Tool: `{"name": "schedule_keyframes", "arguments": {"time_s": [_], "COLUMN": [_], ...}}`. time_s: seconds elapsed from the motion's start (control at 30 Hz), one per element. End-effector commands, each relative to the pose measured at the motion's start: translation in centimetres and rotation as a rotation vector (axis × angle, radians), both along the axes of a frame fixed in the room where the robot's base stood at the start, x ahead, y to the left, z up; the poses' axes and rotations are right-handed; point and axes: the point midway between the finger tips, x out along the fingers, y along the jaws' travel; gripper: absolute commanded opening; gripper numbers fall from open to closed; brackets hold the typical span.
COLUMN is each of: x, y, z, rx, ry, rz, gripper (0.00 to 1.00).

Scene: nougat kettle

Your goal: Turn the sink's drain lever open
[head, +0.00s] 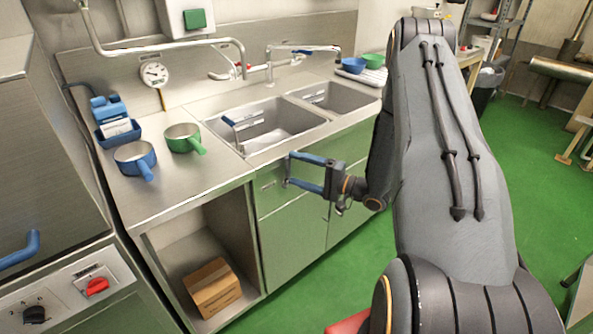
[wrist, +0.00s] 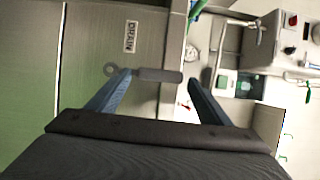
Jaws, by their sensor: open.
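The drain lever (wrist: 158,75) shows in the wrist view as a grey bar with a round ring at its left end. It lies at right angles to the lettering of the DRAIN label (wrist: 130,36) beside it. My gripper (wrist: 160,78) is open, with one blue finger towards each end of the lever. I cannot tell whether either finger touches it. In the head view my gripper (head: 289,170) is at the front of the sink cabinet, below the rim of the sink (head: 265,127). The lever is too small to make out clearly there.
A blue pan (head: 135,158) and a green pan (head: 183,138) stand on the counter left of the sink. A faucet (head: 270,62) stands behind the basins. A cardboard box (head: 212,287) sits in the open bay below. The green floor in front is clear.

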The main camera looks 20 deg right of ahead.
Motion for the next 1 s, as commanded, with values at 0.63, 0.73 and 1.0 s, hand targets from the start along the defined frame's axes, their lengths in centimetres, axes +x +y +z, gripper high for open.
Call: {"name": "schedule_keyframes", "arguments": {"time_s": [0.63,0.73,1.0], "x": [-5.5,-5.5,-5.5], "y": [-4.6,-4.6,-4.7], "z": [-0.1,-0.1,0.0], "rx": [0.001,0.001,0.001], "ry": [0.001,0.001,0.001], "rz": [0.000,0.000,0.000], "gripper": [0.73,0.73,0.73]}}
